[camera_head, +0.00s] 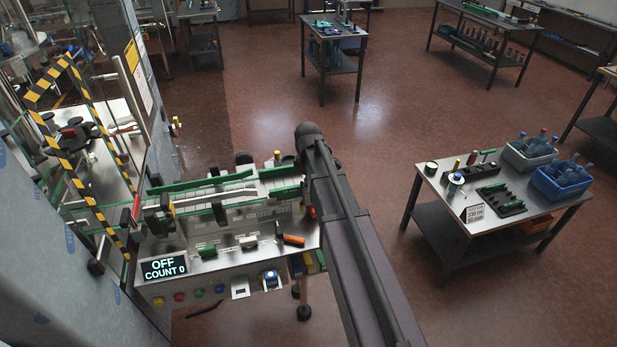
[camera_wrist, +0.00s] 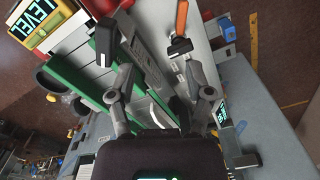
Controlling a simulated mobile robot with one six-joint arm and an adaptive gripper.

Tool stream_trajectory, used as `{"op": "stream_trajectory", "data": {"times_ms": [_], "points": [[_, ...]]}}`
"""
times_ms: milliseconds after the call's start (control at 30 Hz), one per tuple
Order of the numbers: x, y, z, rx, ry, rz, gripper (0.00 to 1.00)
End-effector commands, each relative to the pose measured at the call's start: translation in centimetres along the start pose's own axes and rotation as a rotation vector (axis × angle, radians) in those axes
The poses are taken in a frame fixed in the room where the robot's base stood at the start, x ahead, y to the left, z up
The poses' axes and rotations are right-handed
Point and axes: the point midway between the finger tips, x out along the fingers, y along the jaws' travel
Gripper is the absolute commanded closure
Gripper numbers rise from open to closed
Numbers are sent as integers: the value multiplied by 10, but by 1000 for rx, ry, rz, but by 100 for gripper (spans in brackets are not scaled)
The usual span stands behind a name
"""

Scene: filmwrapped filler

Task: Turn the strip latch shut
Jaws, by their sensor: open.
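My gripper (camera_wrist: 158,82) is open and empty in the wrist view, its two grey fingers spread above the machine's steel deck. An orange handle (camera_wrist: 181,17) with a black clamp-like end (camera_wrist: 180,47) lies ahead, slightly right of the fingers. In the head view the orange handle (camera_head: 291,240) is at the deck's front right. A black lever (camera_wrist: 105,42) with a white mark stands ahead of the left finger, beside the green rails (camera_wrist: 78,83). I cannot tell for certain which of these is the strip latch. My arm hides the gripper in the head view.
The machine's display (camera_head: 163,267) reads OFF, COUNT 0. A yellow-and-black striped guard frame (camera_head: 66,150) stands at left. A yellow LEVEL box (camera_wrist: 45,25) is near the rails.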

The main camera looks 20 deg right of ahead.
Motion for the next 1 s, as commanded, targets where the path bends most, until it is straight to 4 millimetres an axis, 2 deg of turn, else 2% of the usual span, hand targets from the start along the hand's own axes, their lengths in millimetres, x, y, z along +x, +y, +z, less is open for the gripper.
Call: {"op": "stream_trajectory", "data": {"times_ms": [33,1000], "points": [[9,-8,2,26,0,0,34],[89,-101,19,583,-1,0,34]]}}
